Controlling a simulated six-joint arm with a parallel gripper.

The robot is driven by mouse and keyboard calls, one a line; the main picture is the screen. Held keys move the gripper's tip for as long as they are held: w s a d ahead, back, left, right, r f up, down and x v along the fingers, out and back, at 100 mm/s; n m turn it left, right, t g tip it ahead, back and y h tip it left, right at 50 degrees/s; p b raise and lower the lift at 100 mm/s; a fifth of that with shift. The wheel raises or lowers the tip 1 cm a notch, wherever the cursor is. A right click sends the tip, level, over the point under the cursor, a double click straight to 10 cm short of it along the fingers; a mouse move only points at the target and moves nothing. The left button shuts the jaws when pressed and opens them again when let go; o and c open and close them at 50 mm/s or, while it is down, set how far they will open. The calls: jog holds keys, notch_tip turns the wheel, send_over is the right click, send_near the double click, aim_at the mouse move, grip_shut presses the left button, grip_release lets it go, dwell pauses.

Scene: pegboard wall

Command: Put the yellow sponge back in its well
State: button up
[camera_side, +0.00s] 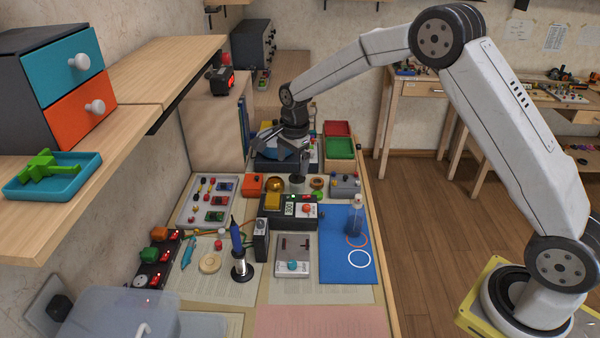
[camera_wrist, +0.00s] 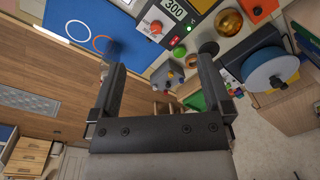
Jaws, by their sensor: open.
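The yellow sponge (camera_side: 272,201) is a small block at the left end of the dark soldering station (camera_side: 287,216) in the side view. I cannot tell whether it lies in its well or tilted over the edge. In the wrist view the station (camera_wrist: 174,14) is cut off at the top edge, with a strip of yellow (camera_wrist: 203,4) beside its display. The well itself is not clearly visible. My gripper (camera_side: 291,150) hangs above the bench behind the station, apart from the sponge. In the wrist view my gripper (camera_wrist: 159,48) has its fingers wide apart with nothing between them.
An orange box (camera_side: 251,185) with a brass ball (camera_side: 274,184) stands behind the station. A grey knobbed box (camera_side: 345,186) is at its right. A blue mat (camera_side: 347,247) carries a bottle (camera_side: 355,219). A soldering iron stand (camera_side: 240,264) is in front.

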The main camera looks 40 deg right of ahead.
jog(key=s+a+r+n+t, duration=0.1)
jog(key=s+n, duration=1.6)
jog(key=s, duration=0.9)
jog(key=shift+s+t, duration=0.3)
